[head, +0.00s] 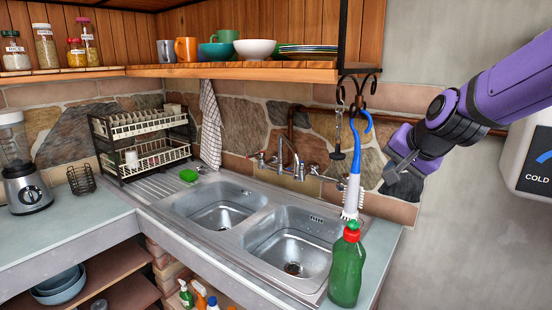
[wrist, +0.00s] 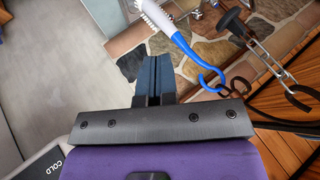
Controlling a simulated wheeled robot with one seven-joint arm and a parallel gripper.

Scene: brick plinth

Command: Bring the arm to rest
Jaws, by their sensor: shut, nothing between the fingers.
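My gripper (head: 396,174) is at the right in the head view, at the end of my purple arm, in front of the wall and to the right of the hanging brush. In the wrist view my gripper (wrist: 152,62) shows its two dark fingers pressed together with nothing between them. A white and blue brush (head: 353,175) hangs by its hooked handle from a black hook under the shelf; its handle also shows in the wrist view (wrist: 190,45). The gripper does not appear to touch the brush.
A double steel sink (head: 222,226) lies below, with a green bottle (head: 347,270) at its right end. A wooden shelf (head: 240,70) with dishes is above. A white box marked COLD (head: 530,155) is on the right wall.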

